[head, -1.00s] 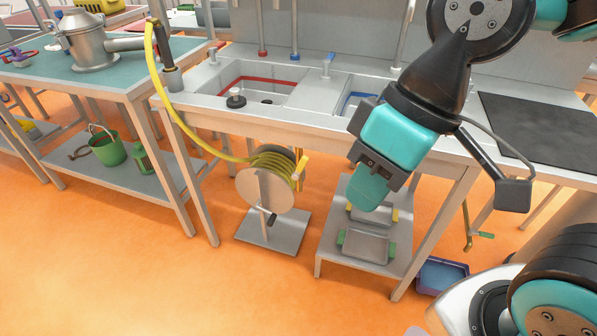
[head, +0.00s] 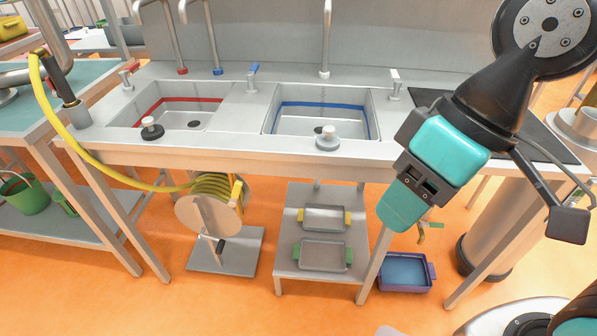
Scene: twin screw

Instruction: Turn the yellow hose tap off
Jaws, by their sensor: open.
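A yellow hose (head: 75,145) runs from an upright grey post with a black grip (head: 62,80) at the left end of the sink counter. It hangs in a curve to a reel (head: 210,212) under the counter, with a yellow piece (head: 237,192) at its right side. A small bent tap-like fitting with a green lever (head: 430,225) shows below the counter, right of my gripper. I cannot tell which of these is the yellow hose tap. My gripper (head: 402,207) is open and empty, pointing down in front of the counter, apart from all of these.
Two sinks, red-lined (head: 178,100) and blue-lined (head: 325,104), sit in the counter. A low shelf (head: 290,272) holds trays. A purple-rimmed tub (head: 407,288) stands on the floor. A counter leg (head: 375,262) stands near my gripper.

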